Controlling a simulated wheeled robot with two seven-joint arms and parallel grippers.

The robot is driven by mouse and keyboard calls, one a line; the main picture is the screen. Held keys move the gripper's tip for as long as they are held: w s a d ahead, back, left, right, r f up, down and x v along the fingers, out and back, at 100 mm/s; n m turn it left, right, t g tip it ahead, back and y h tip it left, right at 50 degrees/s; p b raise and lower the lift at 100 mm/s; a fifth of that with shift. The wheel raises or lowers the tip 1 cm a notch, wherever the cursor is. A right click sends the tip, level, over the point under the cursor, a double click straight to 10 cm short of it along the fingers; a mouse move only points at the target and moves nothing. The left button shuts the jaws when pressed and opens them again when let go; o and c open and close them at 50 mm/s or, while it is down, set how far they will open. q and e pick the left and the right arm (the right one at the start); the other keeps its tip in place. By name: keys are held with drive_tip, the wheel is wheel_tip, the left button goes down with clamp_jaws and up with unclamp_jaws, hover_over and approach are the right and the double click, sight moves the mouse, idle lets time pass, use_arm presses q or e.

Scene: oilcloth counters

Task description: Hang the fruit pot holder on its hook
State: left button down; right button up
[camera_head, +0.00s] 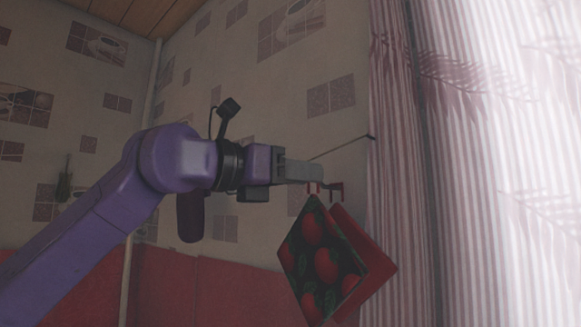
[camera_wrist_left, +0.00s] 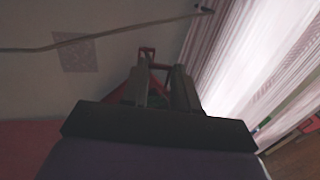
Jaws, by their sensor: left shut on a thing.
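The fruit pot holder (camera_head: 322,262) is a dark square with red fruit and leaves, hanging cornerwise below my left gripper (camera_head: 322,183) in the head view. A plain red panel (camera_head: 375,262) shows just behind it; I cannot tell whether it is part of the same holder. My left gripper is shut on the pot holder near its top corner. In the left wrist view, my left gripper (camera_wrist_left: 162,88) has red edges beside its fingers and a small dark-red loop (camera_wrist_left: 147,52) beyond the tips. A small red piece (camera_head: 337,191) sits by the fingertips; I cannot tell whether it is the hook or a loop.
A thin rod or cord (camera_head: 343,148) runs along the tiled wall, with a dark end (camera_head: 372,137) near the striped curtain (camera_head: 398,180). The curtain hangs close to the right of the pot holder. A red wall band (camera_head: 220,290) lies below.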

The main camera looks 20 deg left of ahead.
sight(310, 198)
use_arm(q)
drive_tip(key=shift+w+d+f, duration=0.35)
drive_tip(key=shift+w, duration=0.35)
drive_tip(key=shift+w+d+f, duration=0.3)
drive_tip(key=shift+w+f, duration=0.05)
drive_tip(key=shift+w, duration=0.3)
drive_tip(key=shift+f, duration=0.15)
drive_tip(key=c, duration=0.8)
unclamp_jaws()
drive_tip(key=shift+w+a, duration=0.1)
drive_tip(key=shift+a, duration=0.1)
drive_tip(key=shift+s+a+b, duration=0.15)
drive_tip(key=shift+s+b, duration=0.15)
drive_tip(key=b+v, duration=0.4)
drive_tip(key=v, duration=0.5)
drive_tip(key=shift+s+a, duration=0.25)
drive_tip(key=shift+s, duration=0.05)
